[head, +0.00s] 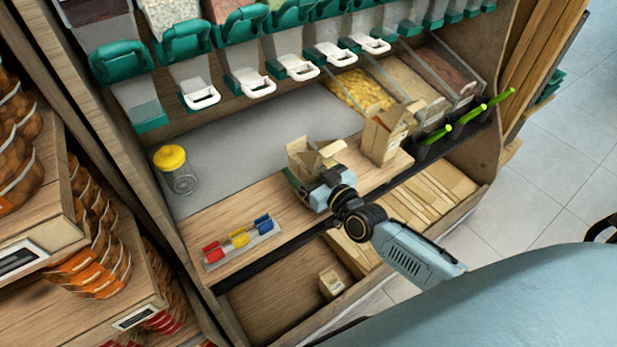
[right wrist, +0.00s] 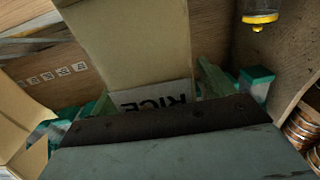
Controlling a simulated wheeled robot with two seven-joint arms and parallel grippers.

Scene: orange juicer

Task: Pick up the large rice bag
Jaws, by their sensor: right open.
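An open-topped brown paper bag (head: 306,160) stands on the wooden counter in the head view. In the right wrist view the bag (right wrist: 125,45) fills the upper middle, with "RICE" upside down on a pale label. My right gripper (head: 319,190) is at the near side of this bag, low down, with its jaws open. The wrist view shows the gripper's dark edge (right wrist: 160,122) close against the label; whether it touches is unclear. The fingertips are mostly hidden. A second, similar bag (head: 382,140) stands to the right; its label is not readable. My left gripper is out of view.
A yellow-lidded jar (head: 178,170) stands to the left. A holder with red, yellow and blue clips (head: 240,240) lies at the counter's front. Dispensers with white scoops (head: 257,87) hang above. Black bins with green handles (head: 440,133) are at right. A small bag (head: 331,283) sits on the lower shelf.

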